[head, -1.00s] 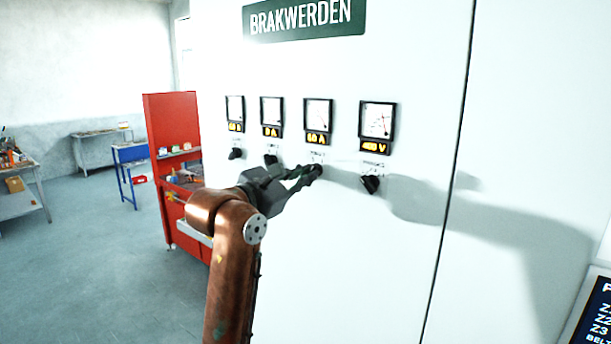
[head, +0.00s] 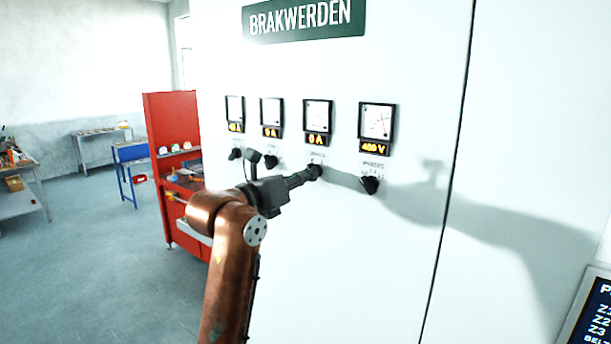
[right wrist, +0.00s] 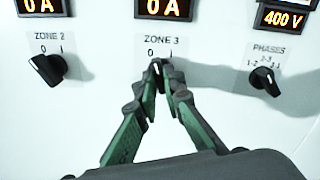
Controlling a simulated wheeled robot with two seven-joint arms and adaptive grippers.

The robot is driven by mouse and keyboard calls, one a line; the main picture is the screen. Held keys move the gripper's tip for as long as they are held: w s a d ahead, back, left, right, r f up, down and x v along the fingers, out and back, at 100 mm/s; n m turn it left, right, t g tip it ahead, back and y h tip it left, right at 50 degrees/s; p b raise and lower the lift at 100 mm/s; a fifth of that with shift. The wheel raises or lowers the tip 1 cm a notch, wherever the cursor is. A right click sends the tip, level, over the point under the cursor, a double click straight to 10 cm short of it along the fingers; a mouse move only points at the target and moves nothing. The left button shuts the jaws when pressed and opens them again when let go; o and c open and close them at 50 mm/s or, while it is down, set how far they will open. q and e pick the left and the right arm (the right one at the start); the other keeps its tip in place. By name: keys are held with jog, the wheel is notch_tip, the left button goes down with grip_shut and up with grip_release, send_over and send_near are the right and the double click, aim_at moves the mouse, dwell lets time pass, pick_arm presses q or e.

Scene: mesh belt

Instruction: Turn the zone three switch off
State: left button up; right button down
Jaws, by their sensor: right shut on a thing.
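The zone three switch (right wrist: 157,66) is a small black knob with a white mark, under the "ZONE 3" label with 0 and 1. Its white mark points up, slightly toward the 0. My right gripper (head: 314,172) is shut on this knob; its green-lined fingers (right wrist: 160,88) close on it from both sides and hide part of it. The zone three display (head: 316,139) above it reads 0 A. My left gripper is not in view.
The zone two switch (right wrist: 52,67) is to the left and the phases switch (right wrist: 265,80) to the right, both clear of my fingers. A red cabinet (head: 172,120) stands left of the white panel. A dark screen (head: 594,315) is at the lower right.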

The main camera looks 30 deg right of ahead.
jog(key=shift+r+n, duration=0.1)
jog(key=shift+n, duration=1)
jog(key=c, duration=2)
grip_release()
jog(key=shift+c, duration=0.2)
jog(key=v, duration=1.2)
